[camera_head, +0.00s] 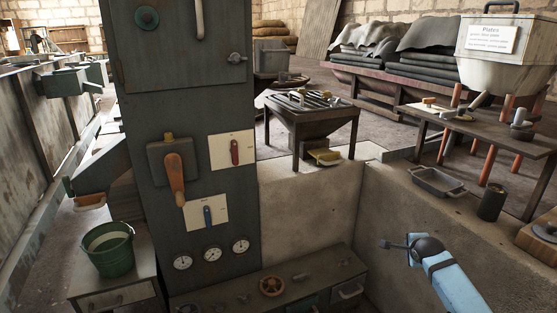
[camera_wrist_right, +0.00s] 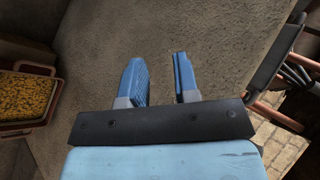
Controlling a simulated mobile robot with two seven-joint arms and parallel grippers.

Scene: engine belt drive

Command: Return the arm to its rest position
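My right arm (camera_head: 452,283) comes in from the bottom right in the head view, light blue with a dark rounded wrist. Its small gripper end (camera_head: 388,244) points left over the low concrete wall and touches nothing that I can see. In the right wrist view the two blue fingers of my right gripper (camera_wrist_right: 161,78) stand apart with nothing between them. Behind them is a plain grey-brown surface. My left arm and gripper are not in view.
A tall dark control cabinet (camera_head: 197,95) with an orange-handled lever (camera_head: 175,178) stands left of centre. A green bucket (camera_head: 108,250) is at the left. A metal tray (camera_head: 437,182) and dark cylinder (camera_head: 491,202) sit on the right ledge. A yellow-filled tray (camera_wrist_right: 25,98) shows in the wrist view.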

